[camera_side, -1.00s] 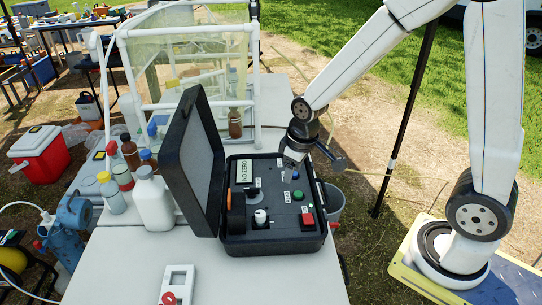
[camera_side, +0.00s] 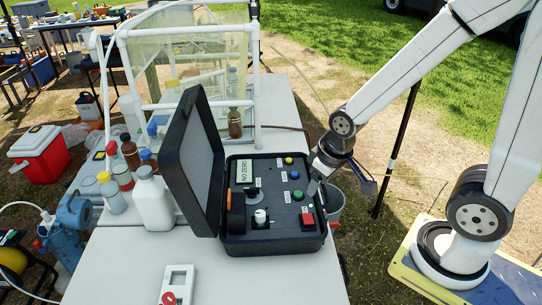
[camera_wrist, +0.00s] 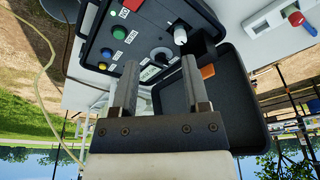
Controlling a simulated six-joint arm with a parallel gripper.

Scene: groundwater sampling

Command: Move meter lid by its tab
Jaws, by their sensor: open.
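A black meter case (camera_side: 270,238) stands open on the table in the side view. Its large lid (camera_side: 190,160) stands up and leans back to the left. On the panel, a small orange piece (camera_side: 229,199) sits beside a dark block (camera_side: 237,217); the orange piece also shows in the wrist view (camera_wrist: 208,71). I cannot tell whether it is the tab.
The panel has a white knob (camera_side: 260,216), a display (camera_side: 244,171) and coloured buttons. A white bottle (camera_side: 153,203) and several other bottles stand left of the lid. A white handheld device (camera_side: 178,282) lies in front. A grey bucket (camera_side: 335,203) is right of the case.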

